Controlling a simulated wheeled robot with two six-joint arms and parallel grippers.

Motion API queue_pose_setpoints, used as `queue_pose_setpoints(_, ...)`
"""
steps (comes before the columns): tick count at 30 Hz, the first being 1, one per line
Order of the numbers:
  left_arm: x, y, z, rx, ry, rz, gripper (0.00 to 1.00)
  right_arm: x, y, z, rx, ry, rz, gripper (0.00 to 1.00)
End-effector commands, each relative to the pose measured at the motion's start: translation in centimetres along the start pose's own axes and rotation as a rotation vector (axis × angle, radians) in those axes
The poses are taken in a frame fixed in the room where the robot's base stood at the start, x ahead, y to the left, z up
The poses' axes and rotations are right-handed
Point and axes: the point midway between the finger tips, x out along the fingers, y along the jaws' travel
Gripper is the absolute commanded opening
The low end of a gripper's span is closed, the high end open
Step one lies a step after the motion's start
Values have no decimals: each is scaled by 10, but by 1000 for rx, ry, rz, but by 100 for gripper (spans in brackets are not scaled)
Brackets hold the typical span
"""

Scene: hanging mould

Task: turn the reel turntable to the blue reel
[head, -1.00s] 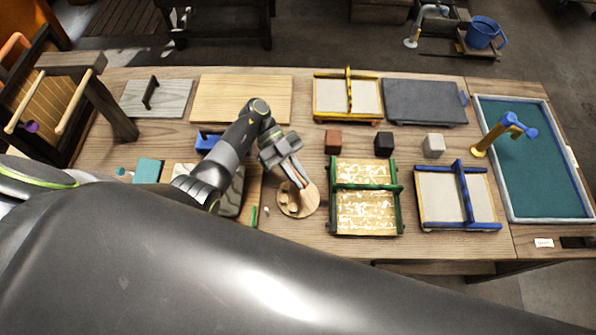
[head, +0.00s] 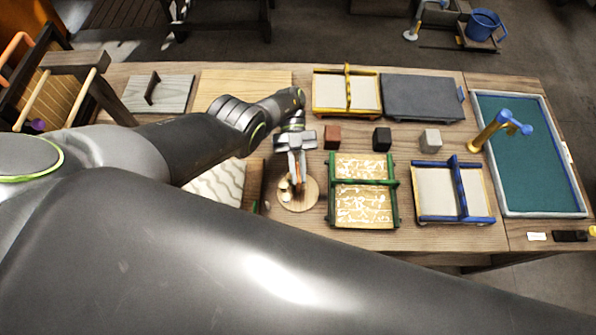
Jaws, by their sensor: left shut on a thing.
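The reel turntable (head: 306,199) is a small round wooden disc on the table, left of the green-framed mould. Small pale wooden pieces stand on its left part. My left gripper (head: 296,181) points down over the disc and is shut on a part of the turntable near its middle; the fingers hide which part. I cannot make out a blue reel on the disc. My right gripper is not in view.
A green-framed mould (head: 333,190) stands close on the right of the turntable. Red-brown (head: 332,137), black (head: 382,139) and pale (head: 430,139) blocks sit behind it. My arm covers the table's front left.

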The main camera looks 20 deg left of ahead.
Motion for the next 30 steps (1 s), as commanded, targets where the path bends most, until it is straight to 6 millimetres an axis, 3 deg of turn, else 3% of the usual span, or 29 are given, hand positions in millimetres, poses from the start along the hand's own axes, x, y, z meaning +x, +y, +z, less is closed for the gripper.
queue_pose_setpoints(9,2,0,2,53,-1,127,0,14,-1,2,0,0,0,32)
queue_pose_setpoints(27,2,0,0,69,0,165,0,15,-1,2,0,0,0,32)
queue_pose_setpoints(28,2,0,0,69,0,165,12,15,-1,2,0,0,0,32)
queue_pose_setpoints(30,2,0,0,68,0,165,22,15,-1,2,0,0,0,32)
